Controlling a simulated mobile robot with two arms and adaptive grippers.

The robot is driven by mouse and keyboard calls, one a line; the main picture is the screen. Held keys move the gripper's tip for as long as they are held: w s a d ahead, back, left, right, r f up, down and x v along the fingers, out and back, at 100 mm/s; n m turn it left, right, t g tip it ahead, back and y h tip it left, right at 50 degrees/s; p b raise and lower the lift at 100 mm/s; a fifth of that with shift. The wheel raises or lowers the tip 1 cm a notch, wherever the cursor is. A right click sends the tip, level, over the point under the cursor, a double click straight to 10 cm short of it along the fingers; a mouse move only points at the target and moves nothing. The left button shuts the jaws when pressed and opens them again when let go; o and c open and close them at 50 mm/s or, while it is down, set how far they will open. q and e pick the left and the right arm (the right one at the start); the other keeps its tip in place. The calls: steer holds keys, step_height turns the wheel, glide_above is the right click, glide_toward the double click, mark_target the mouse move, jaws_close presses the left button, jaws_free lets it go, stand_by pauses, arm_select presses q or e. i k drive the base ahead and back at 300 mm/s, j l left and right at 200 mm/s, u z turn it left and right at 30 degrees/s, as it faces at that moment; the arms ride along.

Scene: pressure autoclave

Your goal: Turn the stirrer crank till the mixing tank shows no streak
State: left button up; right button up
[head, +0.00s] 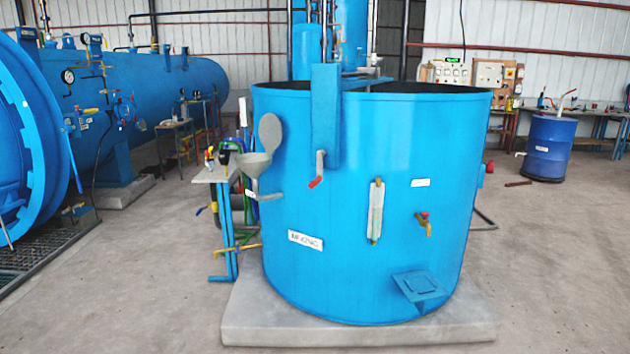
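The mixing tank (340,262) is a large open-topped blue cylinder on a concrete plinth, with a white "MIXING" label on its front. A blue upright housing (325,105) is fixed on its front wall and rises above the rim. The stirrer crank (319,166) sticks out at the foot of this housing, a short grey arm hanging down with a red grip. A pale upright sight gauge (376,210) is on the tank front. Only a dark strip of the inside shows behind the rim, so I cannot tell whether there are streaks. Neither of my grippers is in view.
A grey funnel (252,165) and a round grey plate (270,132) stand out at the tank's left. A brass tap (425,224) and a blue step (419,286) jut from its front. A blue autoclave (135,100) lies at left.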

mark_target(320, 155)
steer(key=i, duration=1.05)
